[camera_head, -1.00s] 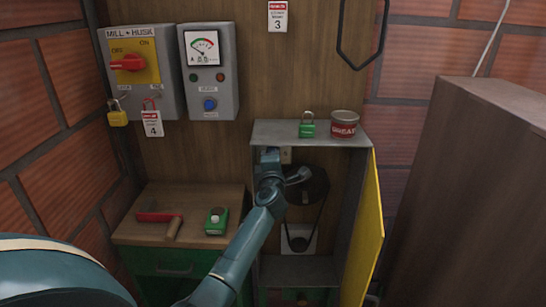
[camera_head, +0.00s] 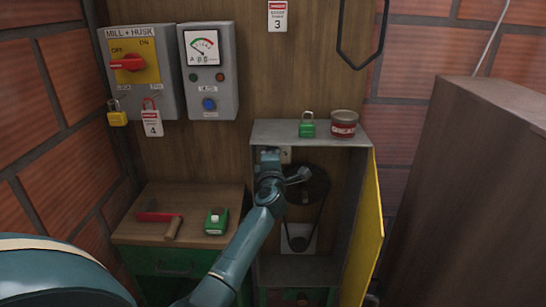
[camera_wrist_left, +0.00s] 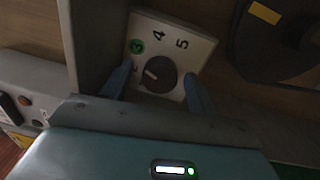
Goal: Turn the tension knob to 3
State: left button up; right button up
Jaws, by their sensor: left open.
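The tension knob (camera_wrist_left: 159,74) is dark and round, on a white dial plate (camera_wrist_left: 200,50) in the left wrist view. The numbers 4 and 5 and a green-marked 3 show around it. The knob's white pointer mark points left, below the green 3. My left gripper (camera_wrist_left: 158,88) is open, with one blue finger on each side of the knob; I cannot tell if they touch it. In the head view my left gripper (camera_head: 272,157) is in the upper left of the open grey cabinet and mostly hides the dial. My right gripper is not in view.
The cabinet (camera_head: 335,190) has a belt and dark pulley (camera_head: 313,188) right of my gripper. Its yellow door (camera_head: 364,235) stands open at right. A green padlock (camera_head: 307,125) and red tin (camera_head: 343,124) stand on top. A wooden bench (camera_head: 145,196) is at left.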

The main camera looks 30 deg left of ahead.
pick_arm(q)
jog(key=r+v, duration=0.1)
jog(key=v, duration=1.2)
jog(key=shift+f, duration=0.4)
jog(key=shift+s, duration=0.1)
